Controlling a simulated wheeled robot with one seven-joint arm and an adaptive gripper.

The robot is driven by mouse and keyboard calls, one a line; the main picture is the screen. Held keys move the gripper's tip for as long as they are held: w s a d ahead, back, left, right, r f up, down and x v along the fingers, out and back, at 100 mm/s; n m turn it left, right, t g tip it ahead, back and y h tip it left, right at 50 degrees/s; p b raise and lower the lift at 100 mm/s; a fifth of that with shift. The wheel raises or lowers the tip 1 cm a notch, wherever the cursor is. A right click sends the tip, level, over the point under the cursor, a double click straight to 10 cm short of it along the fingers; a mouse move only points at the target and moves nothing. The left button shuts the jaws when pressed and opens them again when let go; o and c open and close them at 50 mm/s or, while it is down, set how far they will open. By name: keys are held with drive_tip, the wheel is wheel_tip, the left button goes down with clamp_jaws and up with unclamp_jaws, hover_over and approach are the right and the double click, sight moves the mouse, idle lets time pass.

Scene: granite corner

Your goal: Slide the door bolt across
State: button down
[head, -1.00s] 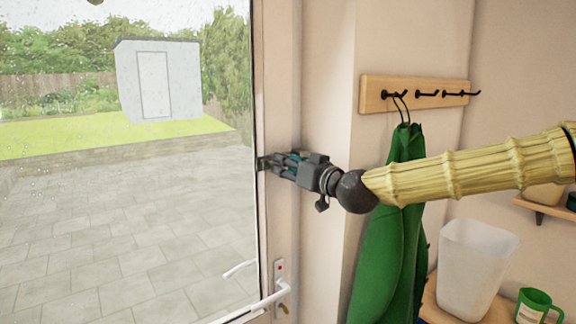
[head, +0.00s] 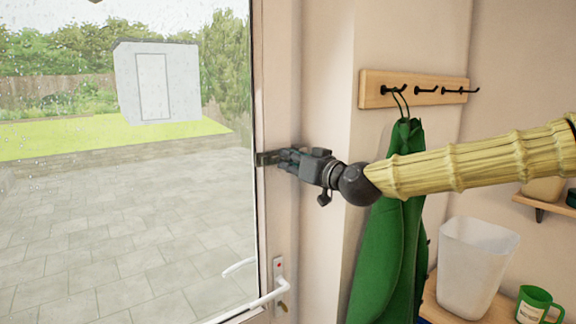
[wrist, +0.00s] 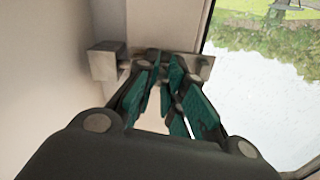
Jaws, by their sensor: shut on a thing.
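A white lever handle (head: 262,299) sits on the door below the bolt. A green coat (head: 385,235) hangs from a wooden hook rail (head: 415,90) close to my arm. A translucent bin (head: 475,270) and a green mug (head: 536,306) stand at lower right.

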drive_tip(key=shift+w+d, duration=0.15)
drive_tip(key=c, duration=1.4)
unclamp_jaws()
drive_tip(key=shift+c, duration=0.2)
drive_tip(key=v, duration=1.2)
